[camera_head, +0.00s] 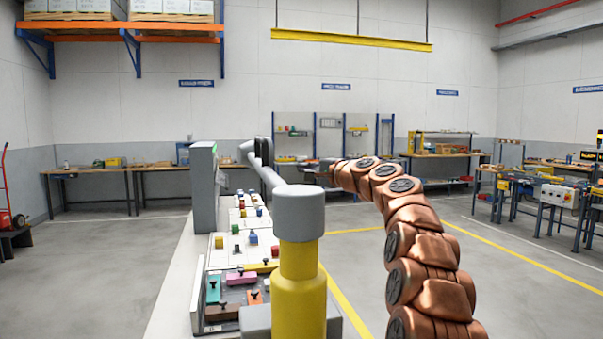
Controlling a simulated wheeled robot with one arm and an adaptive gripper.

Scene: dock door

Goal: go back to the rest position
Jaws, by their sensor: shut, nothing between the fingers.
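My copper-coloured segmented arm rises at the right of the head view and bends over to the left. My gripper (310,168) is at its end, near the middle of the picture, small and dark. It is shut, with nothing seen in it. It appears above and behind the yellow post's grey cap, clear of the long work table (178,285). Its fingertips are too small to make out in detail.
A yellow post with a grey cap (299,270) stands close in front. The table holds white boards with several coloured blocks, a grey upright cabinet (204,188) and trays. A jointed grey arm (265,165) shows behind the post.

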